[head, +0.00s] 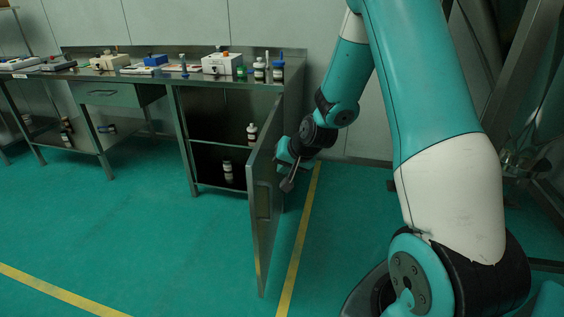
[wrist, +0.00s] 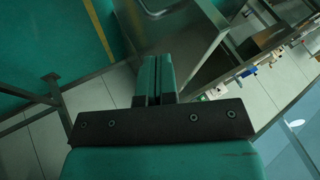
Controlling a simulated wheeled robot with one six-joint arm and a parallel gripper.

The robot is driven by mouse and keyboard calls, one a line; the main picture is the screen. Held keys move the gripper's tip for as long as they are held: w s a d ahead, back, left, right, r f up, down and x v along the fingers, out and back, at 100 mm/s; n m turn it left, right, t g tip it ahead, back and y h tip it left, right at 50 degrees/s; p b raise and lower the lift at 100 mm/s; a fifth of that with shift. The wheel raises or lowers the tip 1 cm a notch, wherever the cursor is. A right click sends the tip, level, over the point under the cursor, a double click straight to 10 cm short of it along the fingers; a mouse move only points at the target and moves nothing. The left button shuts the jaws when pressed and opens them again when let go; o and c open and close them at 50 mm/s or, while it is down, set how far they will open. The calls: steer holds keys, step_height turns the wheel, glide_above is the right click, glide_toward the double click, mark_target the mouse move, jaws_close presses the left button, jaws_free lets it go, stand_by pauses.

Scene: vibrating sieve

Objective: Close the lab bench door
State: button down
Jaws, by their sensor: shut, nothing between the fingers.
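The lab bench door (head: 264,215) stands wide open in the head view, swung out toward me from the right side of the bench cabinet. The lab bench (head: 184,78) is a metal table along the back wall, and its cabinet interior shows. My gripper (head: 288,184) is at the right, outer side of the door, close to its upper part; I cannot tell whether it touches. In the wrist view, my gripper (wrist: 157,62) has its two fingers together with nothing between them. The door's metal panel (wrist: 184,28) shows just beyond the fingers there.
Several bottles and small devices stand on the bench top. A white bottle (head: 252,134) stands on the cabinet shelf and another bottle (head: 228,172) below it. A drawer (head: 103,93) is shut at the left. The green floor (head: 160,245) in front of the bench is clear.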

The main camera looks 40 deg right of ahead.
steer(key=shift+w+a+f+p, duration=0.15)
steer(key=shift+w+a+f, duration=0.4)
steer(key=shift+w+f, duration=0.45)
steer(key=shift+w+a+f+p, duration=0.1)
steer(key=shift+w+a+f, duration=0.5)
steer(key=shift+w, duration=0.65)
steer(key=shift+w+a+f+p, duration=0.15)
steer(key=shift+w+a+f, duration=0.3)
steer(key=shift+w+f, duration=0.6)
steer(key=shift+w+r, duration=0.1)
steer(key=shift+r, duration=0.05)
